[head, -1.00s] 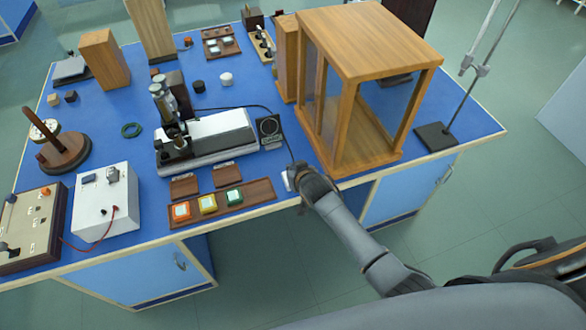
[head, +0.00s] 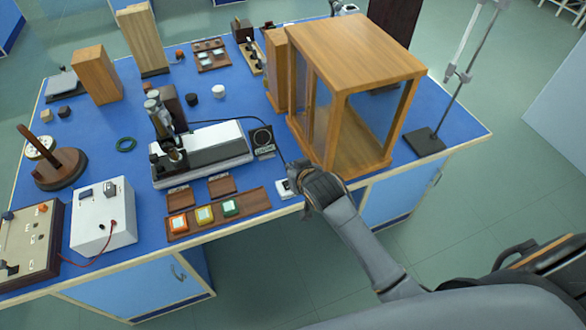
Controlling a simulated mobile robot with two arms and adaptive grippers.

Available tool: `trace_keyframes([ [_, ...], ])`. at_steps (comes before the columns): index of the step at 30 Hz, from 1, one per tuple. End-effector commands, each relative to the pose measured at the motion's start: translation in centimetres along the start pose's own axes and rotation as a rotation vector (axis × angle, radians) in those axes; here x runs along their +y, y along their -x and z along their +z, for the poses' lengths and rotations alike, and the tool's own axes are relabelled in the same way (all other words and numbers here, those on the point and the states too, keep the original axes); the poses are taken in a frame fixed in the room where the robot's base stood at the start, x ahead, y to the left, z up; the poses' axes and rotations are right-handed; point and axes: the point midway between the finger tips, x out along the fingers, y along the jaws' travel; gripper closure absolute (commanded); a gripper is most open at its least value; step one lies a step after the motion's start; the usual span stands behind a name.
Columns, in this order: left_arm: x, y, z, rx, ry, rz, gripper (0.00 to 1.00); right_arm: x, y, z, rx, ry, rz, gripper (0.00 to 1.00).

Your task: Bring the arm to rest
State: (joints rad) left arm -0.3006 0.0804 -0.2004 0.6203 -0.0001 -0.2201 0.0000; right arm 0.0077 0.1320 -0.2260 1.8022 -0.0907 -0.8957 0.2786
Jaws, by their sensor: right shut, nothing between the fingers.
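My right gripper (head: 296,177) is at the front edge of the blue bench (head: 140,200), in front of the wooden glass-sided case. It is shut, with nothing seen in it. My right arm (head: 360,245) reaches up to it from the lower right. A small white piece (head: 284,189) shows on the bench beside the fingers; the gripper partly hides that spot. My left gripper is not in view.
A wooden case (head: 350,90) stands right of the gripper. A stand with a dark base (head: 424,141) is at the right. Open floor lies in front.

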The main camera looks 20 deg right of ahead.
Motion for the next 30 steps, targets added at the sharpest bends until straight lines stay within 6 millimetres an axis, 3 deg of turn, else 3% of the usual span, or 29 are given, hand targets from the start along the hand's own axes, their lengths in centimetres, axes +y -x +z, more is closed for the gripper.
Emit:
trace_keyframes([
  [6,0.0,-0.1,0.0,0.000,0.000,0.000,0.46,0.0,0.7,-0.1,-0.001,0.000,0.000,1.00],
  [22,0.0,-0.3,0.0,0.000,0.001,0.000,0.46,0.0,0.3,0.5,-0.010,0.002,0.000,1.00],
  [26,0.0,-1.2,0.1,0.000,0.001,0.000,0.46,0.2,-1.8,5.0,-0.066,0.015,-0.001,1.00],
  [29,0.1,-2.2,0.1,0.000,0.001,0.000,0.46,0.5,-4.2,11.4,-0.144,0.035,-0.003,1.00],
  [30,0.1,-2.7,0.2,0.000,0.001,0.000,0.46,0.6,-5.1,14.3,-0.178,0.043,-0.005,1.00],
])
